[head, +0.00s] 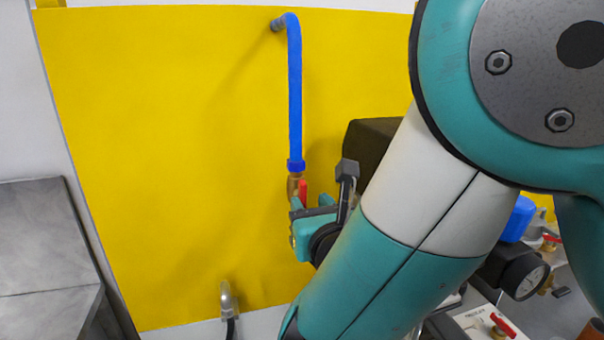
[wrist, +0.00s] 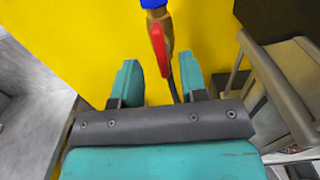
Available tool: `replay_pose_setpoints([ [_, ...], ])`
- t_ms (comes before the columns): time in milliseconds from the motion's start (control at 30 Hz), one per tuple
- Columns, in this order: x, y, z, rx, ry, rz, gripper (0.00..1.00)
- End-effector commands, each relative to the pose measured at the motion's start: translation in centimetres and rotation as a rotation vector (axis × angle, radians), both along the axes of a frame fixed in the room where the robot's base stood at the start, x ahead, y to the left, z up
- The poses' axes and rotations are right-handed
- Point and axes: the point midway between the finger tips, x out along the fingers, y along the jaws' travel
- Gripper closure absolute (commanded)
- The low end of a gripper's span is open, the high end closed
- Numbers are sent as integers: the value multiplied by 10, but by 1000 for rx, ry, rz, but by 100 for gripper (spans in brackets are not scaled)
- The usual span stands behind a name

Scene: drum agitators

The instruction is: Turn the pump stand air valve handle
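The air valve's red handle (head: 303,191) sits on a brass valve body (head: 292,186) below a blue hose (head: 295,100), against a yellow panel. In the wrist view the red handle (wrist: 158,48) hangs down, slightly tilted, from the brass fitting (wrist: 168,36). My gripper (head: 311,203) is just below the valve in the head view. In the wrist view my gripper (wrist: 159,63) is open, with one teal finger on each side of the handle's lower end. A gap shows on both sides; depth between fingertips and handle is hard to tell. My arm hides part of the stand.
The yellow panel (head: 150,150) is flat and mostly bare on the left. A dark box (head: 372,140) stands right of the valve. A pressure gauge (head: 531,279) and another red handle (head: 503,325) are at lower right. A grey rail (wrist: 275,85) runs close right of my gripper.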

Motion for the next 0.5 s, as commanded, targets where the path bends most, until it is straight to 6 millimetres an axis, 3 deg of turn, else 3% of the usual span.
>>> replay_pose_setpoints([
  [200, 36, 10, 4, 1, 0, -2, 61],
  [500, 49, 14, 0, 0, 0, 1, 61],
])
